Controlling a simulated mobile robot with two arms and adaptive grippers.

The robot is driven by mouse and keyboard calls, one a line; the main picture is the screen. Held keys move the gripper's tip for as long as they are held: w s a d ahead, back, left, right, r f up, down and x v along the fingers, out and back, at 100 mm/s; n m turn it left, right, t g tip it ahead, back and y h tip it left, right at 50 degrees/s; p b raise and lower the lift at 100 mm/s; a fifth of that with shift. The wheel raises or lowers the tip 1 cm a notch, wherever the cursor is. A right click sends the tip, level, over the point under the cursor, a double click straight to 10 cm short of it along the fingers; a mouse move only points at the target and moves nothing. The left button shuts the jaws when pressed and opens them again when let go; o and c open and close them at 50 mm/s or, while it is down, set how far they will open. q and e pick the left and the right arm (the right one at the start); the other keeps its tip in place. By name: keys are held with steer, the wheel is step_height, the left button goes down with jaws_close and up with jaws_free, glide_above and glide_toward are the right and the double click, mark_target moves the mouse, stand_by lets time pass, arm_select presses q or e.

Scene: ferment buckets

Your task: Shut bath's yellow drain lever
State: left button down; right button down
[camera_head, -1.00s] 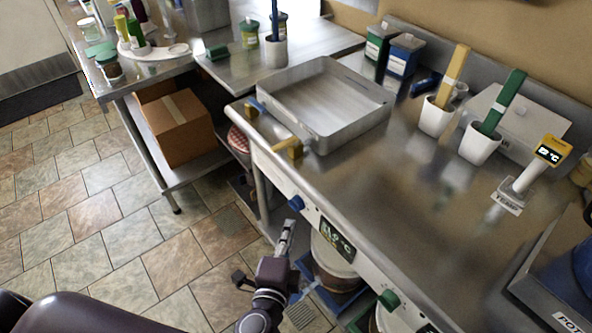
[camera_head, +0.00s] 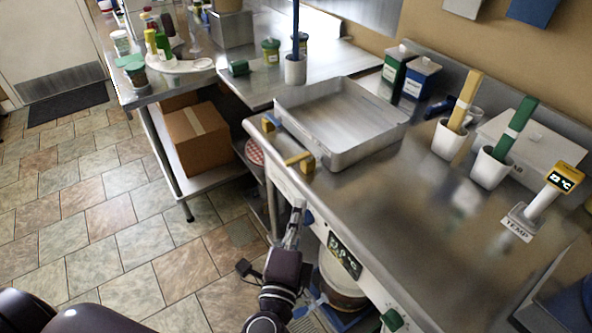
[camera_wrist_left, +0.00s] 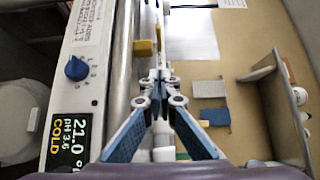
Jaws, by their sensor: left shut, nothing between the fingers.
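The bath (camera_head: 345,150) is a shallow open metal basin on the steel counter. A yellow lever (camera_head: 296,158) with a yellow block sits at the bath's near corner, by the counter's front edge; its bar points left, outward over the edge. A yellow piece, likely this lever (camera_wrist_left: 144,47), shows past the fingertips in the left wrist view. My left gripper (camera_head: 298,208) is shut and empty, just below and apart from the lever, in front of the counter's front panel. Its closed fingers show in the left wrist view (camera_wrist_left: 160,78). My right gripper is not in view.
A second, blue-handled lever (camera_head: 269,118) sits farther along the bath's front. A blue knob (camera_wrist_left: 76,68) and a display (camera_head: 345,254) are on the front panel. White cups (camera_head: 449,139) with tall handles stand to the right. A cardboard box (camera_head: 198,140) is on the lower shelf.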

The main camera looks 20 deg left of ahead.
arm_select(q)
steer(key=p, duration=0.3)
glide_toward(298, 162)
steer(key=w+d, duration=0.3)
steer(key=w, duration=0.1)
steer(key=w+a, duration=0.1)
steer(key=w+a+p, duration=0.1)
steer(key=a, duration=0.1)
steer(key=shift+a, duration=0.25)
steer(key=shift+a+m+h, duration=0.25)
steer(key=shift+m+h, duration=0.15)
steer(key=shift+h, duration=0.2)
